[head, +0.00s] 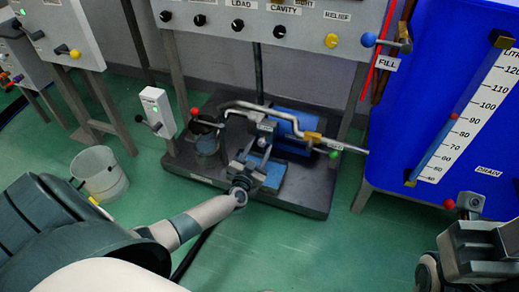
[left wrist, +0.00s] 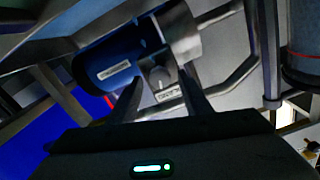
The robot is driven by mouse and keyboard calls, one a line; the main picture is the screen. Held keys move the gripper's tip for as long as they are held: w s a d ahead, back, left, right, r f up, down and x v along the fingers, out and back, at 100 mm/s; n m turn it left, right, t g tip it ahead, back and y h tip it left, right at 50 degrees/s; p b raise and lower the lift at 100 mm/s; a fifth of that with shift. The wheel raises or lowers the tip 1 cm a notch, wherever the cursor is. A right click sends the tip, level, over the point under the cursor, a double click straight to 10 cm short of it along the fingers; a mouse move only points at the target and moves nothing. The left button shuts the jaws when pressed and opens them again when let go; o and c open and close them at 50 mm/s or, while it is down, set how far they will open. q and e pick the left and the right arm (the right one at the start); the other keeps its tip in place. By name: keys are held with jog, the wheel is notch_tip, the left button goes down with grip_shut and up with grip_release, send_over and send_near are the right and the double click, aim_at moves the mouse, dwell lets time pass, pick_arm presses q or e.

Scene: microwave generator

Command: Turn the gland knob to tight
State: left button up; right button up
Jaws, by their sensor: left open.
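In the left wrist view, a small grey gland knob (left wrist: 160,77) with a pointer mark sits above a small label plate (left wrist: 168,94). The label is too blurred to read. My left gripper (head: 255,160) is open over the pump. In the wrist view its two dark fingers stand apart, one on each side of the knob in the picture. I cannot tell whether they touch it. In the head view the knob is hidden behind my gripper and the pump parts.
The blue pump motor (head: 288,122) and a bent steel pipe (head: 262,107) stand on a dark base (head: 310,196). A red-ended lever (head: 196,112) is at left, a green-ended one (head: 333,154) at right. A bucket (head: 100,175) and a blue tank (head: 420,110) flank the pump.

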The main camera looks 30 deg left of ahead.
pick_arm(q)
jog(key=c, duration=1.1)
